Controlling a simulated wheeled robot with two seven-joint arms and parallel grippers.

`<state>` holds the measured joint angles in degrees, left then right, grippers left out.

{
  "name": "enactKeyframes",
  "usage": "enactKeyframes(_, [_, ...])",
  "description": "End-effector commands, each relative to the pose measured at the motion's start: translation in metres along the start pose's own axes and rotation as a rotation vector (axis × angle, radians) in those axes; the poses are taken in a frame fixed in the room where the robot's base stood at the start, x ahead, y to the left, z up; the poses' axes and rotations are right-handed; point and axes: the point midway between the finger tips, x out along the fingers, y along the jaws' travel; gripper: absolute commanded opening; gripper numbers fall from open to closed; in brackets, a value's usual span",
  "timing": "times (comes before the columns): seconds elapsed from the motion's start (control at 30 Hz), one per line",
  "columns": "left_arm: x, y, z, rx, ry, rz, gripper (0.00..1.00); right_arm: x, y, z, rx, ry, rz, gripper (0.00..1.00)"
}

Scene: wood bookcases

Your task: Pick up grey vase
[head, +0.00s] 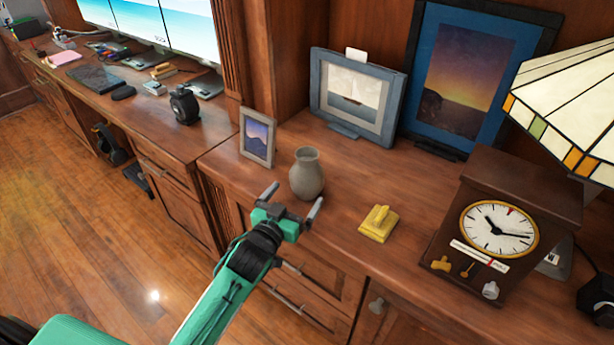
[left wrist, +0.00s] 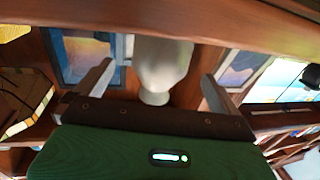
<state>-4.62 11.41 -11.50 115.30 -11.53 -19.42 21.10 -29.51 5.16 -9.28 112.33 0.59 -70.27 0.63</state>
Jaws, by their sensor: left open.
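The grey vase (head: 307,175) stands upright on the wooden cabinet top, right of a small grey picture frame. My left gripper (head: 293,202) is open at the cabinet's front edge, just in front of the vase, with one finger to each side of it. In the left wrist view, the vase (left wrist: 161,68) appears upside down between the two spread fingers of the left gripper (left wrist: 156,80). I cannot tell whether the fingers touch it. My right gripper is not in view.
The small picture frame (head: 257,137) stands close left of the vase. A yellow object (head: 378,223) lies to the right, then a wooden clock (head: 503,225) and a stained-glass lamp (head: 570,105). Larger frames (head: 355,95) stand behind. The cabinet top (head: 340,195) between vase and yellow object is clear.

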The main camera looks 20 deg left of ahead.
Motion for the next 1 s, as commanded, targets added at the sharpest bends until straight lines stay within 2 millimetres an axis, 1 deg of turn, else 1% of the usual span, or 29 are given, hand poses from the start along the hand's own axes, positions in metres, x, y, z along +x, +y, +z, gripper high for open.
enactKeyframes(0.03, [0.005, 0.0, 0.0, 0.0, 0.001, 0.0, 1.0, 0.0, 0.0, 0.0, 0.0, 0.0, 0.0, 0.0])
enactKeyframes(0.27, [0.017, -0.001, -0.001, 0.0, 0.0, 0.0, 1.0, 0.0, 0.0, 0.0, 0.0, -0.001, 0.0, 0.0])
enactKeyframes(0.5, [0.048, -0.003, -0.002, 0.001, 0.001, -0.001, 1.0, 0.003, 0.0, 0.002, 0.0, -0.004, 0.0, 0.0])
enactKeyframes(0.6, [0.058, -0.003, -0.001, 0.0, 0.0, 0.0, 1.0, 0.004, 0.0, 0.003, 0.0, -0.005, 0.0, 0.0])
enactKeyframes(0.7, [0.062, -0.003, -0.001, 0.0, 0.0, 0.0, 1.0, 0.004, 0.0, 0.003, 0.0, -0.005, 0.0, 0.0])
enactKeyframes(0.93, [0.063, -0.003, -0.001, 0.0, -0.001, 0.0, 1.0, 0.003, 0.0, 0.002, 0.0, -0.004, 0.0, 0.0])
enactKeyframes(1.0, [0.063, -0.003, -0.001, 0.0, -0.001, 0.0, 0.86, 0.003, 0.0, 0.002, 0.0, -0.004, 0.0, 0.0])
